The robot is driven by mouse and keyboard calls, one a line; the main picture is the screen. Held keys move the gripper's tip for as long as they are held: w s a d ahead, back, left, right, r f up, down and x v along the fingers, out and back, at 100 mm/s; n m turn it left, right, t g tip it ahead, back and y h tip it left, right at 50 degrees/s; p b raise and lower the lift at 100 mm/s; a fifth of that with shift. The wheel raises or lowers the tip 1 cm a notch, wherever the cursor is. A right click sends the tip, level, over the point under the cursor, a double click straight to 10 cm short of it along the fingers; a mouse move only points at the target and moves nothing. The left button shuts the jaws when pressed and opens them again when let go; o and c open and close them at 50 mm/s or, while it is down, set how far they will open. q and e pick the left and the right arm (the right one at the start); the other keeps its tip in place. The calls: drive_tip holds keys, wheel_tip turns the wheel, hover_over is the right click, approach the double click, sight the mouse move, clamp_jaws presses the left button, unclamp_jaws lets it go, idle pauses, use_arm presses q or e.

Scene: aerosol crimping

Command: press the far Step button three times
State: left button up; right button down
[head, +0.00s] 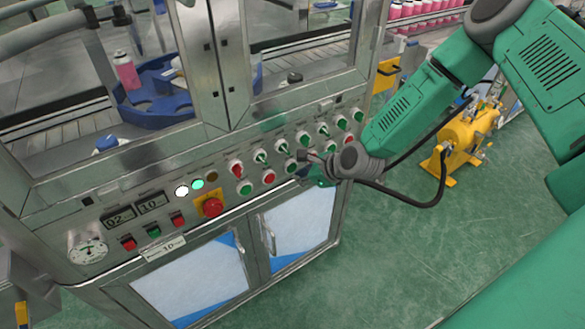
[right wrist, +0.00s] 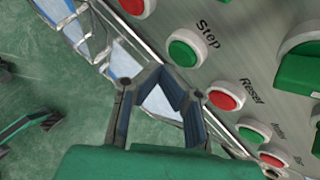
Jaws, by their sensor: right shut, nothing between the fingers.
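In the right wrist view, the green Step button (right wrist: 184,50) with its white ring sits on the metal panel, its label printed beside it. My right gripper (right wrist: 163,73) is shut and empty, its tips just below and left of that button in the picture. Whether they touch it, I cannot tell. In the head view, my right gripper (head: 306,160) is at the lower button row on the panel's right half and covers part of it. The labels there are too small to read, so I cannot tell which Step button is the far one. My left gripper is not in view.
A red button (right wrist: 222,95) by a Reset label is close to the Step button. A red emergency knob (head: 212,207), switches and displays fill the panel's left. Cabinet doors (head: 298,228) are below. A yellow machine (head: 462,137) stands at right; green floor is open in front.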

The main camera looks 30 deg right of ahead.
drive_tip(key=s+p, duration=0.1)
drive_tip(key=s, duration=0.4)
drive_tip(key=shift+d, duration=0.2)
idle(0.3)
idle(0.8)
drive_tip(key=s+a+f+n+g+b, duration=0.1)
drive_tip(key=s+a+f+n+g, duration=0.1)
drive_tip(key=s+a+f+n, duration=0.3)
drive_tip(key=s+a+f+n+g, duration=0.1)
drive_tip(key=s+a+n+g, duration=0.1)
drive_tip(key=s+n, duration=0.55)
drive_tip(key=s+d+n+g+h, duration=0.1)
drive_tip(key=s+n+g, duration=0.1)
drive_tip(key=s+n, duration=0.5)
drive_tip(key=s+d+f+n+g+h+b, duration=0.1)
drive_tip(key=s+d+n+g+h, duration=0.1)
drive_tip(key=s+n, duration=0.6)
drive_tip(key=shift+s+d+f+n+h, duration=0.2)
drive_tip(key=shift+f+n+h, duration=0.1)
drive_tip(key=shift+n, duration=0.05)
